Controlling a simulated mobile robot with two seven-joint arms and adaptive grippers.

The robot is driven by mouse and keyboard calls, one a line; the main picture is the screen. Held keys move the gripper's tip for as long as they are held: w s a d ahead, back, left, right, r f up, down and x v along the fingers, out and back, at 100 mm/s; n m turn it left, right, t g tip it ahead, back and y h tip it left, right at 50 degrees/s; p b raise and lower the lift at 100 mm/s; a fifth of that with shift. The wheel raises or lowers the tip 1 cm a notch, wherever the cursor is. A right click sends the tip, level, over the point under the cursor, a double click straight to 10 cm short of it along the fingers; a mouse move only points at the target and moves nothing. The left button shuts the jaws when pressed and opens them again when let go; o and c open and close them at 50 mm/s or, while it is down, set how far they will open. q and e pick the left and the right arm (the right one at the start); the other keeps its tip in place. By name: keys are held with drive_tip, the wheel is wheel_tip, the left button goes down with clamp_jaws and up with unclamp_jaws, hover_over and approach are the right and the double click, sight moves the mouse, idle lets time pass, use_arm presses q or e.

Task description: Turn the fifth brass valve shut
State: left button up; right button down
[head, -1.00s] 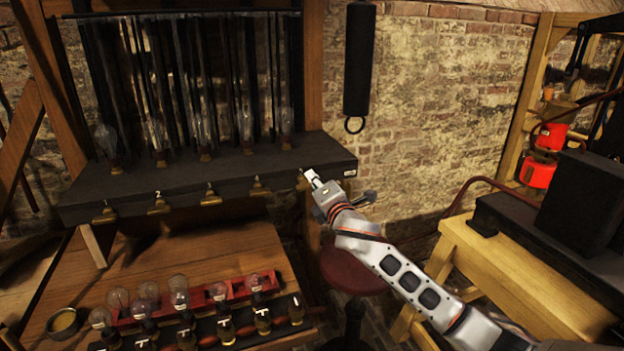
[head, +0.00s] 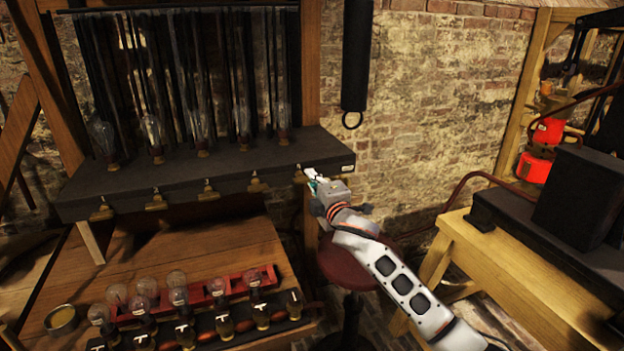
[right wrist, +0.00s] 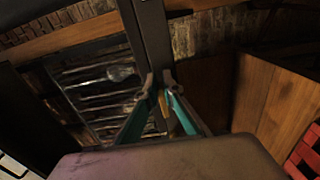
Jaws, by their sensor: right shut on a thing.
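A row of brass valves runs along the front face of the dark shelf (head: 220,176). The fifth brass valve (head: 299,177) is at the right end of the row, partly hidden by my gripper. My right gripper (head: 312,178) is at this valve, shut on it. In the right wrist view the two teal-lined fingers close around a small brass piece (right wrist: 162,112) against the dark shelf edge. The fourth valve (head: 257,185) is just to the left and free. My left gripper is not in view.
Glass bulbs stand on the shelf above the valves. Below is a wooden bench with a red rack (head: 215,298) of bulbs and a round tin (head: 61,320). A red stool (head: 352,268) stands below my right arm. A black cylinder (head: 357,55) with a ring hangs on the brick wall.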

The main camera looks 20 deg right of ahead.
drive_tip(key=c, duration=2.2)
unclamp_jaws()
drive_tip(key=s, duration=1.2)
drive_tip(key=shift+d, duration=0.2)
